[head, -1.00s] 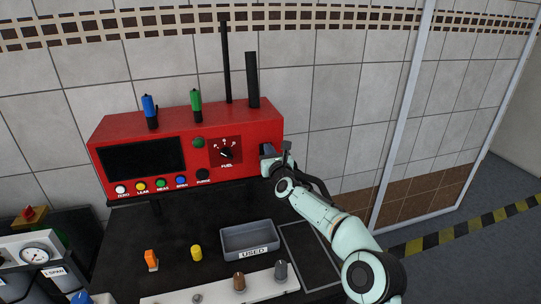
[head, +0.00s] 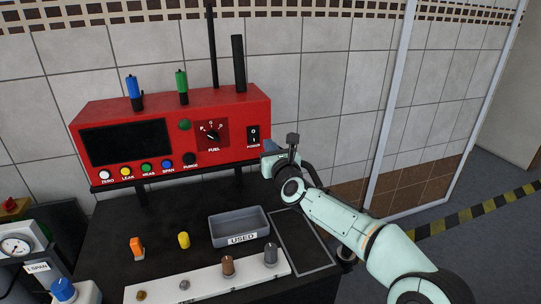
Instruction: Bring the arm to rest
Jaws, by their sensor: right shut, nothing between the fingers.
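My right arm comes in from the lower right. Its gripper (head: 277,150) is shut and empty, just right of the red console (head: 105,115) and in front of the tiled wall. The black power switch (head: 253,135) at the console's right end is in plain view, with the gripper below and right of it. I cannot tell whether the gripper touches the console's edge. My left gripper is not in view.
The black bench (head: 110,232) holds a grey USED tray (head: 212,234), an orange piece (head: 137,248), a yellow piece (head: 184,240) and a white strip with knobs (head: 205,281). A gauge unit (head: 15,246) stands at left. Floor at right is open.

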